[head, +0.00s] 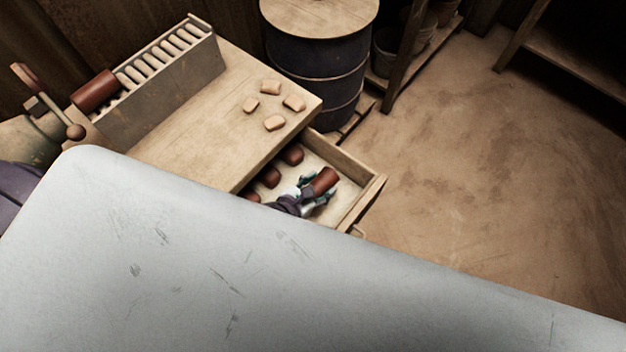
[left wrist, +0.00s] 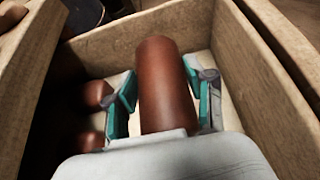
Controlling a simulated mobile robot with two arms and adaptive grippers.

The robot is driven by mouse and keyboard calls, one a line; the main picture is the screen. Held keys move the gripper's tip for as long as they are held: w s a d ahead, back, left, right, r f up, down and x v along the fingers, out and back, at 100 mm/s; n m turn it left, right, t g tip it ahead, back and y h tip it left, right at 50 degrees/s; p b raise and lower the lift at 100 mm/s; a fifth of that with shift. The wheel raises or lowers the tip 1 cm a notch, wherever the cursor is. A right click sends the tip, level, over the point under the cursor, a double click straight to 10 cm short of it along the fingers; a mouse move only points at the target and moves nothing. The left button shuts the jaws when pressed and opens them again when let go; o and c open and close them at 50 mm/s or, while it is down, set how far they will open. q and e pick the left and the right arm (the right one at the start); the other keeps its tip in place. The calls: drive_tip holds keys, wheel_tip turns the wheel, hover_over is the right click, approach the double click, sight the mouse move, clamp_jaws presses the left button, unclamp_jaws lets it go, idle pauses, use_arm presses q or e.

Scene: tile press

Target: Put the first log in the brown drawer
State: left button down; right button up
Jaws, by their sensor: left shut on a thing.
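My left gripper (head: 313,192) is shut on a reddish-brown log (head: 325,180). In the left wrist view the log (left wrist: 166,85) lies lengthwise between the teal fingers of the gripper (left wrist: 165,100). It is inside the open wooden drawer (head: 361,203), toward its right end; I cannot tell whether it touches the floor. Several other reddish-brown logs (head: 292,155) lie to its left in the drawer. Another such log (head: 95,91) rests at the near left end of the slotted rack. My right gripper is not in view.
The drawer extends from under a wooden bench (head: 210,110) with small tan blocks (head: 270,87) on top. A slotted rack (head: 180,75) stands along the bench's back. A dark barrel (head: 318,60) stands behind the drawer. Floor at right (head: 470,170) is clear. My own pale body hides the foreground.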

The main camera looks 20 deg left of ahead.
sight(318, 195)
use_arm(q)
wheel_tip(318, 195, down, 6)
drive_tip(key=shift+r+b, duration=0.1)
drive_tip(key=shift+b, duration=0.85)
drive_tip(key=shift+c, duration=2)
unclamp_jaws()
drive_tip(key=shift+s, duration=0.15)
drive_tip(key=v, duration=1)
drive_tip(key=shift+s+a+r, duration=0.1)
drive_tip(key=shift+s+a, duration=0.05)
drive_tip(key=shift+s, duration=0.15)
drive_tip(key=shift+s+a+r, duration=0.15)
drive_tip(key=shift+s+r, duration=0.2)
drive_tip(key=shift+s, duration=0.05)
